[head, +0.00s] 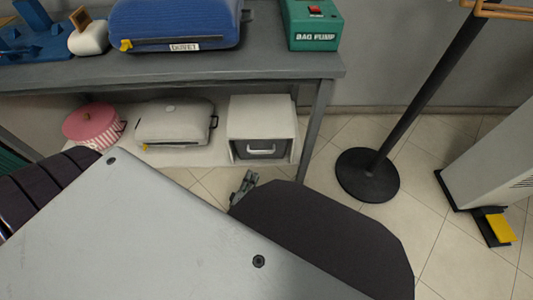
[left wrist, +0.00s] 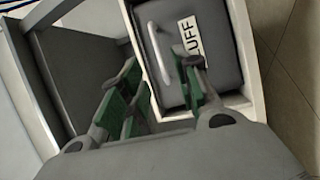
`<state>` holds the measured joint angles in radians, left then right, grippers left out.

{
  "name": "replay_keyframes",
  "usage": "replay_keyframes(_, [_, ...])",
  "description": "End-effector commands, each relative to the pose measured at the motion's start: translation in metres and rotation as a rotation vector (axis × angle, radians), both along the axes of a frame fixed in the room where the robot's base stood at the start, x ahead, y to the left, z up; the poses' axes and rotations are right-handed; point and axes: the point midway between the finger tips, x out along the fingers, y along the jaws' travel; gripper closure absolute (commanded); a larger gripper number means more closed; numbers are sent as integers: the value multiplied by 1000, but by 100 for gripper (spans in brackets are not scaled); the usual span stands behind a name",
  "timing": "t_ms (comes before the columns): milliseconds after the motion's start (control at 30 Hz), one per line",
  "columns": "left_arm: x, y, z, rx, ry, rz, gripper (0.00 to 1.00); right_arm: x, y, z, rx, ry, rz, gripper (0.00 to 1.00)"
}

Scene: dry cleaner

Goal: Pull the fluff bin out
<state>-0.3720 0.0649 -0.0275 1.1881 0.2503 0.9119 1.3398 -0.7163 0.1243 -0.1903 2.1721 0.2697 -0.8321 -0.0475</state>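The fluff bin (head: 240,149) is a dark grey drawer with a pale bar handle (head: 261,152), inside a white open-fronted housing (head: 262,106) on the low shelf. In the left wrist view the bin (left wrist: 215,62) shows a partly hidden white label ending in "UFF", and its handle (left wrist: 157,55). My left gripper (head: 248,178) is in front of and below the bin. Its green-padded fingers (left wrist: 163,82) are apart, with the lower part of the handle appearing between them. Whether they touch the handle I cannot tell. My right gripper is not in view.
A grey table (head: 220,66) overhangs the shelf, with its leg (head: 316,130) right of the housing. A white case (head: 174,123) and pink round box (head: 93,125) stand left of it. A black stand base (head: 367,175) is on the floor at right.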

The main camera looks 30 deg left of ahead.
Motion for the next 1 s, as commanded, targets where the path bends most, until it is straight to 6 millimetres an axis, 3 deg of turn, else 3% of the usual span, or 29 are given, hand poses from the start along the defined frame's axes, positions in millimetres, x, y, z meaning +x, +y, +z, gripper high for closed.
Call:
replay_keyframes(633, [3, 3, 3, -21, -28, 5, 68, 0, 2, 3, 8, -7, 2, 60])
replay_keyframes(1000, [37, 8, 8, -21, -30, 6, 68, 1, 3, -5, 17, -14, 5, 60])
